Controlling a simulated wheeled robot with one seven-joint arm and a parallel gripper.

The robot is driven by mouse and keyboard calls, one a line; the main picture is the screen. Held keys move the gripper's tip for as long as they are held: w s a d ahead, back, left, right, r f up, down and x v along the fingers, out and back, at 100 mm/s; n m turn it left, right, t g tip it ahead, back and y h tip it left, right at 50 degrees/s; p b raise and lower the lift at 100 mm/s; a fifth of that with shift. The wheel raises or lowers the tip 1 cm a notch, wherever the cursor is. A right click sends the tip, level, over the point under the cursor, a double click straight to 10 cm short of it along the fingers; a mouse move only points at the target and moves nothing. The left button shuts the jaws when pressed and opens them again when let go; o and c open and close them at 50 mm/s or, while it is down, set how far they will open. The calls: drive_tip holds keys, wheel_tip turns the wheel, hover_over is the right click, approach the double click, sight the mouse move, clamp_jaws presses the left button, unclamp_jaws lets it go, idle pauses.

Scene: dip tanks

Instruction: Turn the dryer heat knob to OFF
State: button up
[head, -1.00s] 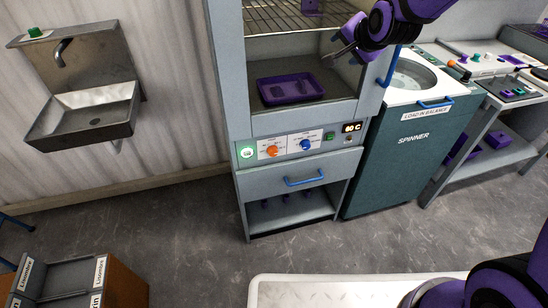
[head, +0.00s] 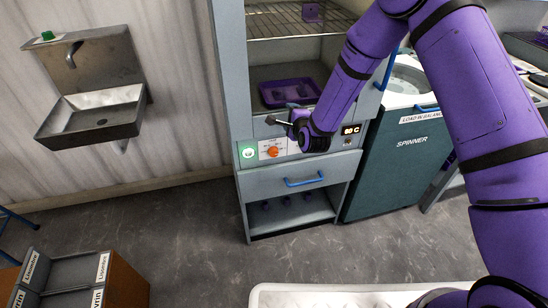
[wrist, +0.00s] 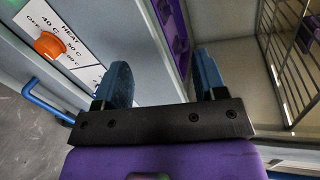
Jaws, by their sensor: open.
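The orange dryer heat knob (head: 272,151) sits on a white panel on the grey dryer front. It also shows at upper left in the wrist view (wrist: 49,45), beside printed marks that include HEAT, OFF and 40 C. I cannot tell exactly which mark it points at.
My arm hides the blue knob. A purple tray (head: 290,92) lies in the open dryer chamber. A blue drawer handle (head: 304,180) is below the panel. The spinner (head: 405,155) stands at right, a sink (head: 92,112) at left.

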wheel_tip(320, 180, down, 10)
drive_tip(key=s+a+m+t, duration=0.1)
drive_tip(key=s+a+m, duration=0.1)
drive_tip(key=s+m, duration=0.1)
drive_tip(key=m+t, duration=0.2)
drive_tip(key=m, duration=0.3)
approach(274, 154)
drive_tip(key=shift+h, duration=0.4)
drive_tip(key=x, duration=0.9)
drive_tip(key=shift+a, duration=0.35)
drive_tip(key=c, duration=0.9)
